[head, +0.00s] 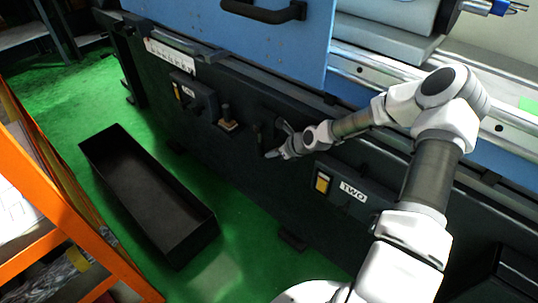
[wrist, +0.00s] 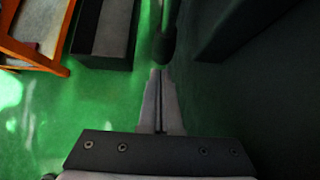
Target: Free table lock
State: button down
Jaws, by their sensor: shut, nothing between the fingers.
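My gripper (head: 272,154) is in front of the dark lower front of the grinder, with its fingers shut and empty. In the wrist view its two fingers (wrist: 159,75) lie together. A dark rounded handle end (wrist: 165,48) is just beyond the fingertips; I cannot tell whether they touch. In the head view a dark upright lever (head: 257,134) shows just left of and above my gripper. It may be the table lock, but no label shows on it. My gripper and wrist hide part of the machine front there.
A box labelled TWO (head: 353,191) with a yellow switch (head: 322,184) is right of my gripper. A similar box (head: 193,100) and a small knob (head: 227,118) are left. A black open bin (head: 205,238) and an orange rack (head: 75,235) stand on green floor.

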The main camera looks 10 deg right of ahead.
aim_at(260, 142)
jog(key=shift+w+a, duration=0.45)
jog(key=shift+w, duration=0.2)
jog(key=shift+w+a, duration=0.25)
jog(key=shift+w+a+t+y, duration=0.1)
jog(key=shift+w+t+y, duration=0.15)
jog(key=shift+t+y, duration=0.05)
